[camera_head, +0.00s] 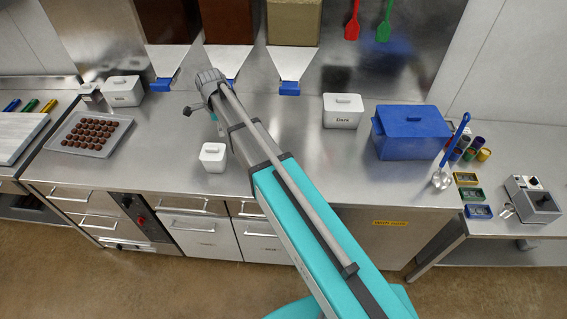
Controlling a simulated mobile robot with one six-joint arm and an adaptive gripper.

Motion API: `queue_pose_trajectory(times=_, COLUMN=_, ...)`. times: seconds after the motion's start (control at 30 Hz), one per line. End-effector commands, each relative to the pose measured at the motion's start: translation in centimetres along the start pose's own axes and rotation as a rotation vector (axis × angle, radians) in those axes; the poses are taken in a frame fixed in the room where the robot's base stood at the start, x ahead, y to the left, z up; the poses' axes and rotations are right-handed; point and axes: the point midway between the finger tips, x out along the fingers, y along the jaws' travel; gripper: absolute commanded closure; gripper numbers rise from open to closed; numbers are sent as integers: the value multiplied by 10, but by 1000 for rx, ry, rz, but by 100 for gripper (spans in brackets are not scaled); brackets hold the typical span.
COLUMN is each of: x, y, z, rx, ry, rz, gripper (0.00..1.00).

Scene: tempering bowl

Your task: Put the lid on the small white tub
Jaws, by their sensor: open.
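A small white tub (213,162) stands upright near the front edge of the steel counter. A white lid (213,149) with a small handle shows on its top; from here it looks level, but I cannot tell whether it is fully seated. My arm reaches up and left across the counter, and its far end is behind the tub. My gripper (190,110) shows only as a small dark shape beyond the tub, apart from it and empty as far as I can see. My own arm hides part of the gripper.
A white tub marked "Dark" (343,116) and a blue lidded box (410,132) stand to the right. Another white tub (123,94) and a tray of chocolates (70,148) are at left. Dispensers with blue outlets (289,88) hang behind. The counter left of the small tub is clear.

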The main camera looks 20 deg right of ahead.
Motion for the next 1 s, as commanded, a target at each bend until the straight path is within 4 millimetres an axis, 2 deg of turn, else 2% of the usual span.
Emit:
queue_pose_trajectory(times=0.03, x=0, y=14, z=-12, rx=-58, ry=0, rz=0, gripper=50)
queue_pose_trajectory(times=0.4, x=0, y=81, z=-77, rx=-568, ry=0, rz=0, gripper=50)
queue_pose_trajectory(times=0.7, x=0, y=139, z=-121, rx=-982, ry=0, rz=1, gripper=50)
queue_pose_trajectory(times=1.0, x=0, y=195, z=-156, rx=-1376, ry=0, rz=1, gripper=50)
